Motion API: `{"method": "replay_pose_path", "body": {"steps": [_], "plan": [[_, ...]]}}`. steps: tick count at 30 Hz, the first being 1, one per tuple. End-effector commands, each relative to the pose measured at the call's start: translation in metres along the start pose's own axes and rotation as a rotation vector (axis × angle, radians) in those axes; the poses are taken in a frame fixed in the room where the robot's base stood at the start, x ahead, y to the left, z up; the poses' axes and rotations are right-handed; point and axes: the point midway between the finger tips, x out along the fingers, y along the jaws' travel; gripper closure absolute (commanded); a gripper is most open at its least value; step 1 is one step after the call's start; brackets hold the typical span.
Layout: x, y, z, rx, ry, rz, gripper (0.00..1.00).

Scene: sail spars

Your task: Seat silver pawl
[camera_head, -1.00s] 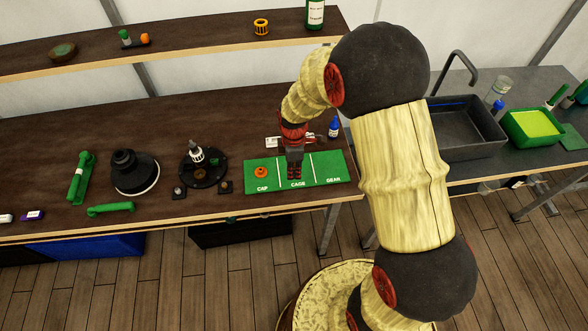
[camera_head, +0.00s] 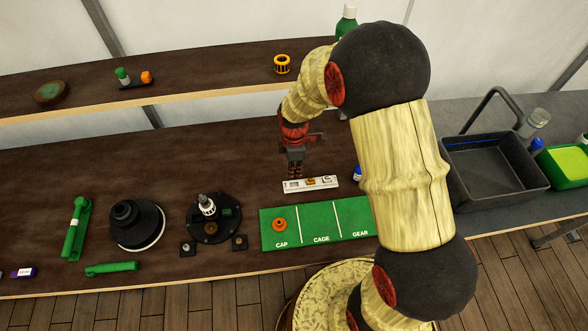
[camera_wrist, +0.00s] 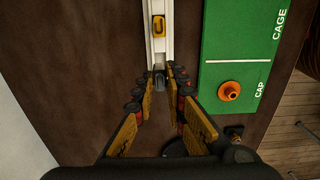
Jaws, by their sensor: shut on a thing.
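My gripper (camera_head: 295,174) is just behind the white tray (camera_head: 297,187) near its left end. In the wrist view its fingers (camera_wrist: 159,80) are close around a small grey piece (camera_wrist: 158,78), which looks like the silver pawl; fingers partly hide it, and I cannot tell whether it is clear of the tray. A gold pawl (camera_wrist: 158,25) lies further along the tray in the wrist view. The dark round winch base (camera_head: 230,230) with its upright spindle (camera_head: 207,204) stands to the left in the head view.
A green mat (camera_head: 340,222) marked CAP, CAGE and GEAR is in front of the tray, with an orange cap (camera_head: 279,224) on it. The bench between winch and tray is clear.

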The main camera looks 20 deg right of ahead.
Motion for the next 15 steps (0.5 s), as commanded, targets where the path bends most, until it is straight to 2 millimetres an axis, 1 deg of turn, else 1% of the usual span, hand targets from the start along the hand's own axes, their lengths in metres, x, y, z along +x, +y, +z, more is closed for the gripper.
{"method": "replay_pose_path", "body": {"steps": [5,11,15], "plan": [[0.000,0.000,0.000,0.000,0.000,-0.009,1.00],[0.014,0.000,0.000,0.000,0.000,-0.008,1.00],[0.027,0.000,0.000,0.000,0.000,-0.008,1.00]]}}
